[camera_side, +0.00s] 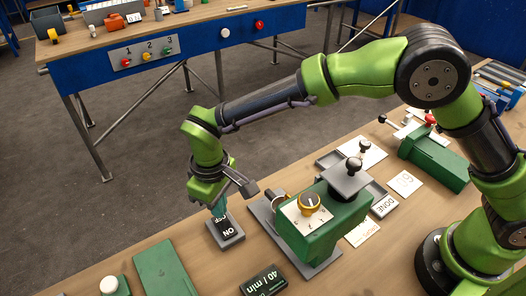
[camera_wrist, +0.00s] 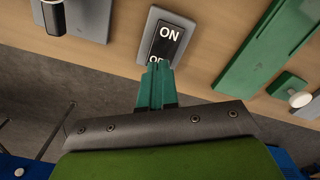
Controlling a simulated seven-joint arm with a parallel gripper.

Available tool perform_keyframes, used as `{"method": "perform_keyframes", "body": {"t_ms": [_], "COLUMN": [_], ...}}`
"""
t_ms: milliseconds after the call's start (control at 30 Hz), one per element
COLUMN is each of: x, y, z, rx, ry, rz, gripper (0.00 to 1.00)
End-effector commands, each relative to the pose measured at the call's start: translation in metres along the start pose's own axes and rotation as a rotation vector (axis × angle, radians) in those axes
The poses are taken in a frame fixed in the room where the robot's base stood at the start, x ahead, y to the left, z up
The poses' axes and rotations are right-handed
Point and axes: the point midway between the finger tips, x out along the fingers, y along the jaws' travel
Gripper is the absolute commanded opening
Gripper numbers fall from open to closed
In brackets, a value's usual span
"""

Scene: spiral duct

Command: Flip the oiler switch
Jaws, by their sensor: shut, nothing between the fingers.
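The switch (camera_side: 237,238) is a black rocker marked ON on a grey plate, flat on the wooden bench left of the green machine. In the wrist view the switch (camera_wrist: 168,39) shows ON, with a second word partly hidden below it by my fingers. My gripper (camera_side: 221,212) points down over the far part of the switch. Its teal fingers are shut together and empty, with the tips (camera_wrist: 158,68) at or just above the partly covered word. I cannot tell whether they touch the rocker, nor which way it is tilted.
A green machine (camera_side: 322,222) with a yellow-ringed dial stands right of the switch. A green plate (camera_side: 165,268) and a white button (camera_side: 109,285) lie to its left. A black "40 / min" display (camera_side: 264,282) is in front. A blue bench (camera_side: 190,55) stands behind.

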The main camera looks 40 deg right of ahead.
Motion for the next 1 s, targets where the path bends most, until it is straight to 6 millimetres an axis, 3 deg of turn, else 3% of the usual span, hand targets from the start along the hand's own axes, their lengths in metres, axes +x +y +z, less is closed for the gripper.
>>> {"method": "perform_keyframes", "body": {"t_ms": [1000], "x": [0.016], "y": [0.000], "z": [0.000], "rx": [0.001], "ry": [-0.001], "rz": [0.000], "gripper": [0.00]}}
